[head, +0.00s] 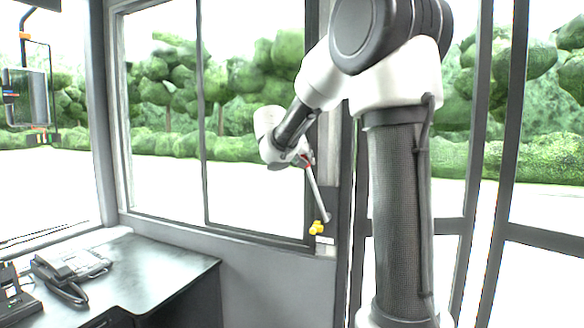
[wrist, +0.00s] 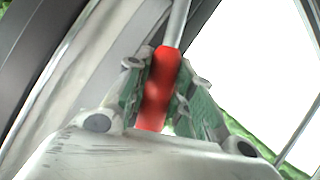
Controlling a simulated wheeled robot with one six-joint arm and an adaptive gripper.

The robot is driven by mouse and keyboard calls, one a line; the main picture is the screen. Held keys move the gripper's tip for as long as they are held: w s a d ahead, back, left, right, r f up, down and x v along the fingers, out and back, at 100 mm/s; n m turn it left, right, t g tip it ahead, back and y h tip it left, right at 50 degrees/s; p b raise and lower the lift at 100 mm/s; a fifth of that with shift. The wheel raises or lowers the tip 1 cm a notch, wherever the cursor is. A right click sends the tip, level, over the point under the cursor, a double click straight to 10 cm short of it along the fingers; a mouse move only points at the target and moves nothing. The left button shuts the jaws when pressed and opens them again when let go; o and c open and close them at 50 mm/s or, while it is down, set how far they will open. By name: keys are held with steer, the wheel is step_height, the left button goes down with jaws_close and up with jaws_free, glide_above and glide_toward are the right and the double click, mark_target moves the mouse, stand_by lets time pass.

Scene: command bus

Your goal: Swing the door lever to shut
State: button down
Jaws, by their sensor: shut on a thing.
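The door lever (head: 316,192) is a thin grey rod on the pillar beside the window. It slopes up and to the left from a yellow pivot piece (head: 317,228) at its lower end. Its red grip (wrist: 158,85) shows in the wrist view between the green-padded fingers, with the grey rod running up beyond it. My gripper (head: 303,160) is shut on the red grip at the lever's upper end. In the head view, the gripper's fingers are small and mostly hide the grip.
A dark desk (head: 150,270) with a telephone (head: 72,268) stands at the lower left. A window (head: 205,130) lies behind my gripper. Glazed door frames (head: 505,170) stand at the right. A mirror (head: 27,97) hangs at the far left.

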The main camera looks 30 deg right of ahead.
steer(key=s+d, duration=0.1)
steer(key=s+d+r+m, duration=0.1)
steer(key=s, duration=0.1)
steer(key=s+d+m+t, duration=0.1)
steer(key=shift+s+d+r+y, duration=0.15)
steer(key=shift+s+r+y, duration=0.1)
steer(key=shift+y, duration=0.05)
steer(key=shift+s+d+m+t, duration=0.3)
steer(key=shift+s+d+t, duration=0.15)
steer(key=shift+s, duration=0.35)
steer(key=shift+s+d+f, duration=0.1)
steer(key=shift+s+d, duration=0.05)
steer(key=shift+d, duration=0.05)
steer(key=c, duration=1.2)
jaws_free()
steer(key=shift+s+d, duration=0.1)
